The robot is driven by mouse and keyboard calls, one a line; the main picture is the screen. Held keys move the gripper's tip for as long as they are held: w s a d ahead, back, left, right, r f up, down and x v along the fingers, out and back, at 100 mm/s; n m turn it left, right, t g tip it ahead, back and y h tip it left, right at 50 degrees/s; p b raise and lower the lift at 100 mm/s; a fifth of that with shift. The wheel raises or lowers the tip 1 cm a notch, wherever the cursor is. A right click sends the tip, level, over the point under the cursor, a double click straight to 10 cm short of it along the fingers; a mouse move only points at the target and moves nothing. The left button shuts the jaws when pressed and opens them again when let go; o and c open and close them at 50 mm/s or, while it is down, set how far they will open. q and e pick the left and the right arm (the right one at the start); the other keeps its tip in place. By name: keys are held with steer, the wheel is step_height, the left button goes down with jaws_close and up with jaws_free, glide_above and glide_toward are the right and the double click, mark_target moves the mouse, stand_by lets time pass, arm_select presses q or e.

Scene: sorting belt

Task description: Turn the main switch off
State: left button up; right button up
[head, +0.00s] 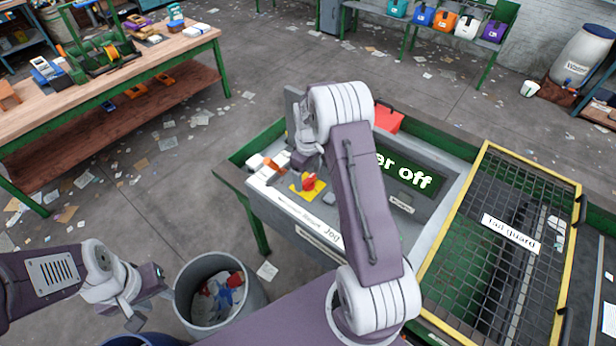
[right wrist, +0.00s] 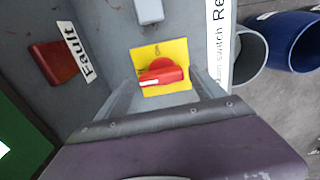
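The main switch is a red rotary knob (right wrist: 162,74) on a yellow plate (right wrist: 178,50); in the head view the knob (head: 309,182) is on the grey control panel. Its bar lies nearly crosswise in the right wrist view. My right gripper (right wrist: 163,84) is open, its fingers apart on either side of the knob, with no clear contact. In the head view it is partly hidden by my arm. My left gripper (head: 156,296) appears open and empty beside the bin. A green display (head: 408,172) shows "er off", its start hidden by my arm.
A red button (right wrist: 52,62) labelled Fault and a grey part (right wrist: 149,11) sit near the switch. A yellow-framed mesh guard (head: 470,190) lies right. A workbench (head: 120,80) stands at the left; paper litters the floor.

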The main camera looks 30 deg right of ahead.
mark_target(308, 179)
steer(key=shift+s+f, duration=0.1)
steer(key=shift+s, duration=0.05)
step_height(308, 179, up, 8)
steer(key=b, duration=0.3)
steer(key=shift+r, duration=0.6)
steer(key=shift+s+f, duration=0.1)
